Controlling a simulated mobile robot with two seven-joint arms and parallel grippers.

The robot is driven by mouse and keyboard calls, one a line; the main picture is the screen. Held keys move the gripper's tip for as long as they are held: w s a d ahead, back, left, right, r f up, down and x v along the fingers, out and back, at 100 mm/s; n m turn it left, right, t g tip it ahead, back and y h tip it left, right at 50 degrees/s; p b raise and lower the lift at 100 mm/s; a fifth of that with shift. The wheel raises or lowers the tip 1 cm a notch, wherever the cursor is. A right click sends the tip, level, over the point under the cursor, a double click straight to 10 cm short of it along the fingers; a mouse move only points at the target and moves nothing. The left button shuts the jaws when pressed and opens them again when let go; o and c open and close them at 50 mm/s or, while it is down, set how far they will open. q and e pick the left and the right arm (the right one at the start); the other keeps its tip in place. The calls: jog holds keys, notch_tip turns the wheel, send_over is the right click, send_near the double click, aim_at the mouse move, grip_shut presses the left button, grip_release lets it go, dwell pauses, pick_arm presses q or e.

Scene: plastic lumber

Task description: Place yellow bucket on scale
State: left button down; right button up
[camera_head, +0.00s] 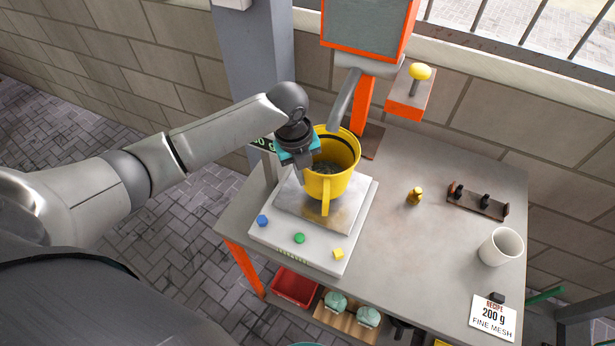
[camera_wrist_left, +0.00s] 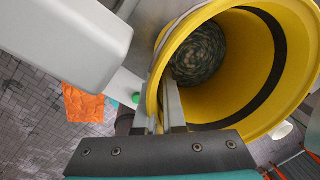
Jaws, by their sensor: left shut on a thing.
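The yellow bucket (camera_head: 329,181) is upright over the metal plate of the scale (camera_head: 314,222) in the head view. I cannot tell whether its base touches the plate. Shredded greenish-grey material (camera_wrist_left: 199,55) lies in the bottom of the bucket (camera_wrist_left: 240,90) in the left wrist view. My left gripper (camera_head: 306,172) is shut on the bucket's left rim, and its fingers (camera_wrist_left: 170,108) straddle the wall in the wrist view. The scale has blue, green and yellow buttons at its front. Its display is partly hidden behind my left arm. My right gripper is not in view.
An orange-framed machine (camera_head: 366,60) with a grey spout stands behind the bucket. A white cup (camera_head: 500,246), a brass weight (camera_head: 414,196), a small rack (camera_head: 477,202) and a recipe card (camera_head: 493,318) reading 200 g fine mesh are on the table's right. The table's middle right is mostly clear.

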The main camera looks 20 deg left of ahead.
pick_arm(q)
jog(key=shift+w+r, duration=0.1)
jog(key=shift+w, duration=0.7)
jog(key=shift+w+f, duration=0.1)
jog(key=shift+f, duration=1.7)
jog(key=shift+f, duration=0.15)
jog(key=c, duration=1)
grip_release()
jog(key=r, duration=0.8)
jog(key=s+a+r+p, duration=0.1)
jog(key=r, duration=0.3)
jog(key=shift+s+r, duration=0.1)
